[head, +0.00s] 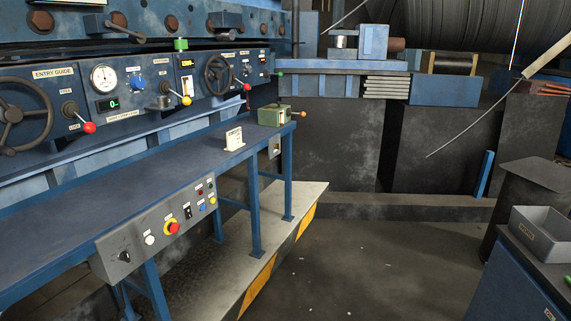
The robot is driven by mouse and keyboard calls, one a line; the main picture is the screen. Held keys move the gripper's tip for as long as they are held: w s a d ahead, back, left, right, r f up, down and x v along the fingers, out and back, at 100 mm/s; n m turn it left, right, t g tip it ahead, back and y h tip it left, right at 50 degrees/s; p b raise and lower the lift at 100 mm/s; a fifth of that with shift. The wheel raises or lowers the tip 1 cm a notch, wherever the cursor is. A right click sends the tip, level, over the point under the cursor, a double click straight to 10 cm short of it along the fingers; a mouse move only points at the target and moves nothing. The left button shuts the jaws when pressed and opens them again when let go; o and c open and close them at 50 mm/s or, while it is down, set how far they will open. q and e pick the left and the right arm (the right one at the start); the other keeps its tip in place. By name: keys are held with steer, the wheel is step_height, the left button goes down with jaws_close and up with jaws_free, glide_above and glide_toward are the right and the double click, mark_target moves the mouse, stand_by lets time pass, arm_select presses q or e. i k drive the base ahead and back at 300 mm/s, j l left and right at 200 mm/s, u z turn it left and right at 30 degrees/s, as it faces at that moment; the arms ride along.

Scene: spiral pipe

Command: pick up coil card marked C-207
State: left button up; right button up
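A small white card (234,138) with dark print stands upright on the blue bench (140,168), towards its far end. Its print is too small to read, so I cannot tell whether it is marked C-207. Neither of my grippers is in the head view.
A green box (274,115) sits behind the card at the bench's far end. A control panel (160,225) hangs on the bench's front, and levers and handwheels line the wall behind. A grey bin (540,235) stands on a cabinet at right. The middle floor (370,265) is mostly clear.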

mark_target(234, 137)
steer(key=i, duration=1.65)
